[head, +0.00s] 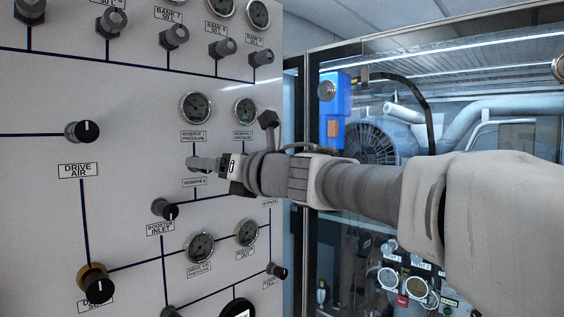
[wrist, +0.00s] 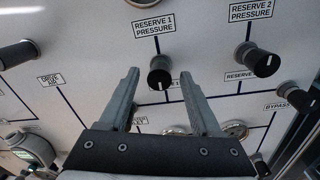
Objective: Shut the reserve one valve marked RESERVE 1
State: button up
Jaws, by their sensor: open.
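The RESERVE 1 valve is a black knob (wrist: 160,76) on the white panel, below the RESERVE 1 PRESSURE label (wrist: 155,26). A white mark shows on its lower edge in the wrist view. My gripper (wrist: 160,82) is open, with one finger on each side of the knob in that view; I cannot tell whether either touches it. In the head view my gripper (head: 200,163) reaches the panel just above a small label (head: 195,183), and its fingers hide the knob there. The valve's own label is partly hidden in the wrist view.
The RESERVE 2 knob (wrist: 264,64) is to the right, with the BYPASS knob (wrist: 293,95) beyond it. The booster inlet knob (head: 165,209) sits lower left of my gripper. Gauges (head: 196,107) are above. A glass-fronted enclosure (head: 450,100) stands to the right.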

jog(key=shift+w+a, duration=0.15)
jog(key=shift+a, duration=0.05)
grip_shut()
dwell(0.3)
jog(key=shift+m, duration=0.3)
